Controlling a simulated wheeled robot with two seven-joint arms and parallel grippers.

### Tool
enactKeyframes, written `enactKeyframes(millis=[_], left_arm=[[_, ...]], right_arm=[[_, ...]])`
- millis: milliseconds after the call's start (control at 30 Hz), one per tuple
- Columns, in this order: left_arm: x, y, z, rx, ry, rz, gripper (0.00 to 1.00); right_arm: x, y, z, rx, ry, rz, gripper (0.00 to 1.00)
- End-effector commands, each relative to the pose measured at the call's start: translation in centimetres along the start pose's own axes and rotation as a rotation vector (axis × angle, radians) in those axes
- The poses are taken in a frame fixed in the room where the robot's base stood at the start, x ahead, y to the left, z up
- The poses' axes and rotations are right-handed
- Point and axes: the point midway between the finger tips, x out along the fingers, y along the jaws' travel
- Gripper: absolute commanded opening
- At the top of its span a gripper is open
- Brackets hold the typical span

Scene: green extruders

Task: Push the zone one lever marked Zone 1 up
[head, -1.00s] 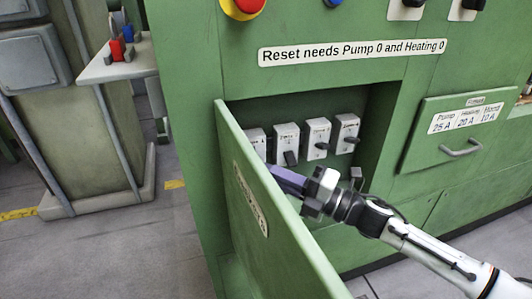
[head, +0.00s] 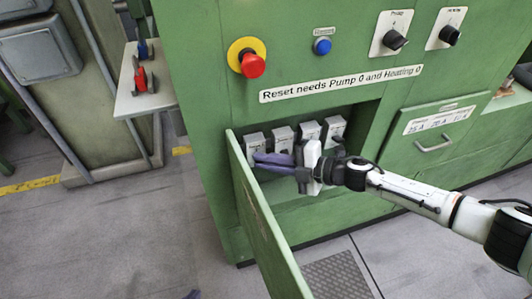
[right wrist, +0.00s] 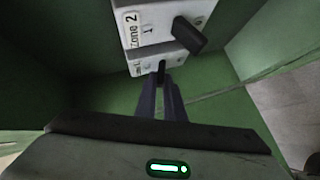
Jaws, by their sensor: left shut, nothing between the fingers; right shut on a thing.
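The zone one switch box (head: 255,142) is the leftmost in the row inside the green cabinet's recess. In the right wrist view, its partly cut-off face (right wrist: 144,66) lies below the Zone 2 box (right wrist: 150,25). My right gripper (head: 258,158) reaches in from the right. Its purple fingers are shut on the small dark zone one lever (right wrist: 161,70), which shows at their tips. The fingers hide the lever in the head view, so its up or down position is unclear. Only a purple tip of my left gripper (head: 192,294) shows at the bottom edge; it is shut and empty.
The open green door (head: 258,215) stands left of and below my right gripper. More switch boxes (head: 308,132) are to its right. A red emergency button (head: 252,65) and a sign (head: 340,83) are above. A drawer (head: 432,130) is at right.

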Motion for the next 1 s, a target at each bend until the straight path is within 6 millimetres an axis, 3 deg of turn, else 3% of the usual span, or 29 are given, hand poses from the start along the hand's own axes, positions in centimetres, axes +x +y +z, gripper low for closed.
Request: enactKeyframes(millis=[533,600,1000], left_arm=[[-0.49,0.07,-0.49,0.001,-0.001,0.0,0.0],[-0.5,0.08,-0.49,0.001,-0.001,0.0,0.0],[-0.56,0.13,-0.56,0.001,-0.001,0.001,0.0]], right_arm=[[0.0,0.07,0.03,0.019,0.0,-0.017,0.0],[0.0,0.08,0.03,0.018,0.0,-0.017,0.16],[-0.8,0.1,0.11,0.017,-0.001,-0.017,0.16]])
